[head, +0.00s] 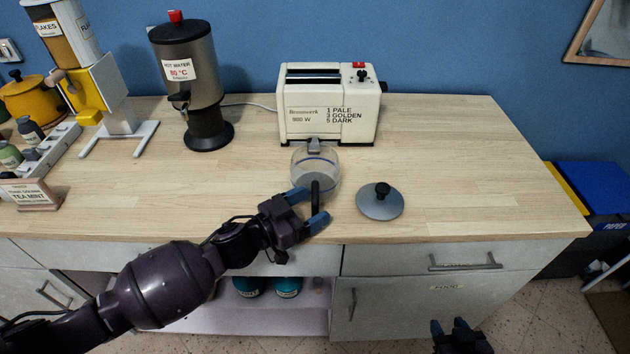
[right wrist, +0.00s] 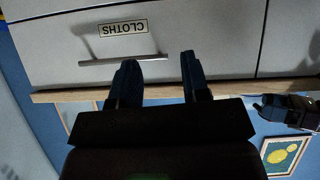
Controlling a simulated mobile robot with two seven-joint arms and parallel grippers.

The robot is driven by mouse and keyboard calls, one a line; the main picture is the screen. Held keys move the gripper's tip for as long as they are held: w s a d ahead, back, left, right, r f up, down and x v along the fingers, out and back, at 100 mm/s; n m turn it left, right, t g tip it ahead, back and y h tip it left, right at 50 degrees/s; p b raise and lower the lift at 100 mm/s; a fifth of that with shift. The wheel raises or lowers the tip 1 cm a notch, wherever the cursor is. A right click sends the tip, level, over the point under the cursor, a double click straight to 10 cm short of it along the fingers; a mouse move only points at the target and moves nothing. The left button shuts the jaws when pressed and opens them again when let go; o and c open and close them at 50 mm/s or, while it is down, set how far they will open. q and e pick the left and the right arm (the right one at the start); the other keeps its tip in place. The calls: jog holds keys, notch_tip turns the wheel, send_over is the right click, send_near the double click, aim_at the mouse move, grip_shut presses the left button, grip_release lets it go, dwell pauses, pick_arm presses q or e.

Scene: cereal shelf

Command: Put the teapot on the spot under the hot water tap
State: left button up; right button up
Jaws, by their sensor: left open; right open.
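The glass teapot (head: 303,163) stands on the counter in front of the toaster, its dark handle toward me. It has no lid on. My left gripper (head: 308,207) is open at the teapot's handle, with one finger on each side of it; I cannot tell if they touch. A grey lid with a black knob (head: 380,205) lies to the right of the teapot. The hot water dispenser (head: 197,92) stands back left, its tap (head: 180,98) above a black round base (head: 208,138). My right gripper (head: 449,325) is open and empty, low in front of the cupboards; it also shows in the right wrist view (right wrist: 158,62).
A white toaster (head: 330,105) stands behind the teapot. A cereal dispenser (head: 95,85), a yellow pot (head: 30,100) and a tea rack (head: 40,155) fill the left side. The counter (head: 200,190) is clear between the dispenser and the teapot.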

pick_arm(q)
jog(key=shift+c, duration=0.3)
grip_shut()
pick_arm(e)
jog(key=shift+s+d+f, duration=0.2)
jog(key=shift+s+f, duration=0.1)
jog(key=shift+s, duration=0.2)
pick_arm(q)
jog(key=shift+r, duration=0.1)
pick_arm(e)
jog(key=shift+w+r, duration=0.15)
jog(key=shift+w, duration=0.1)
